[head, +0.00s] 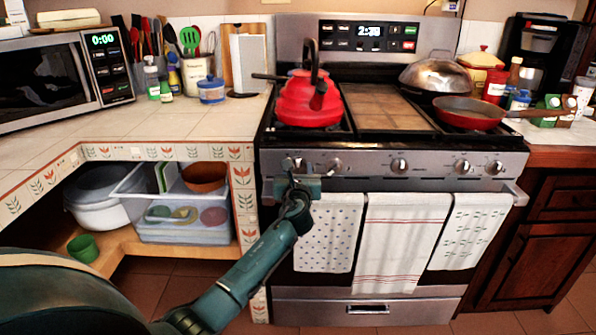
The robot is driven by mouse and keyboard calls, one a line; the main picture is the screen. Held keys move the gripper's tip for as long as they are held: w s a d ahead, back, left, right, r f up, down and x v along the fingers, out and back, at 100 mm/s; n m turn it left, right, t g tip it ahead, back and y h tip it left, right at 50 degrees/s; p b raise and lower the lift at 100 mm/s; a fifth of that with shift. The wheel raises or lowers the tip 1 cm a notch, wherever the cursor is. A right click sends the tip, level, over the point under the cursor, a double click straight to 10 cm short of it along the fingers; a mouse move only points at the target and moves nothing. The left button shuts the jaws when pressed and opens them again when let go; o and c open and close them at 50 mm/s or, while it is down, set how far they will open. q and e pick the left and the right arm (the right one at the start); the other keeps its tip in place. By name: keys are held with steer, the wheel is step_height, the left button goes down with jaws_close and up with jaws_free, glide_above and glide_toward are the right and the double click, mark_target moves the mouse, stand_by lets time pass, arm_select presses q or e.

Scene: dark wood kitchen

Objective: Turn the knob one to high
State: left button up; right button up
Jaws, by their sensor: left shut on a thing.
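The stove (365,184) has a row of several silver knobs along its front panel. The leftmost knob (289,162) is at the panel's left end, its lower part covered by my gripper. My left gripper (292,174) is at this knob and shut on it; the fingertips are small and partly hidden by the gripper body. The second knob (333,165) is just to the right, apart from the gripper. Which way the leftmost knob points cannot be told. My right gripper is not in view.
A red kettle (308,103) stands on the left burner, above the leftmost knob. A red pan (470,112) and a domed metal lid (436,74) are at the right. Towels (403,245) hang on the oven handle, right of my left arm. A shelf with tubs (180,225) is at left.

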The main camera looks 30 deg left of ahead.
arm_select(q)
steer(key=shift+n, duration=0.4)
steer(key=n, duration=0.3)
steer(key=shift+f+n, duration=0.1)
steer(key=shift+n, duration=0.2)
steer(key=shift+n+b, duration=0.5)
steer(key=shift+n, duration=1.8)
steer(key=o, duration=1)
steer(key=shift+c, duration=0.2)
